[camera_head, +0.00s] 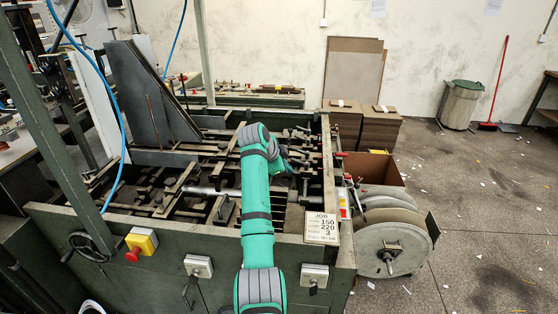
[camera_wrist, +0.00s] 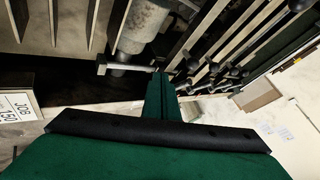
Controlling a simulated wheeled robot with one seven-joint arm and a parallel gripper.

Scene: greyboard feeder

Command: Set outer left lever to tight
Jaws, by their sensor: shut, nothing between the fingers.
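My gripper (camera_wrist: 161,92) is shut and empty; its green fingers point into the machine in the wrist view. In the head view my gripper (camera_head: 285,167) is small and partly hidden by my arm, over the right half of the feeder bed. Just left of the fingertips in the wrist view is a pale crossbar (camera_wrist: 118,69) beside a grey cylinder (camera_wrist: 143,25); I cannot tell whether they touch. Several bars with dark knobs (camera_wrist: 208,72) lie to the right. I cannot tell which part is the outer left lever, nor its setting.
The green machine frame (camera_head: 85,222) surrounds the bed of bars. A job card (camera_head: 321,228) hangs at the front right, with a reel (camera_head: 392,249) beside it. A tall dark plate (camera_head: 140,90) stands at the left. Cardboard stacks (camera_head: 379,130) stand behind.

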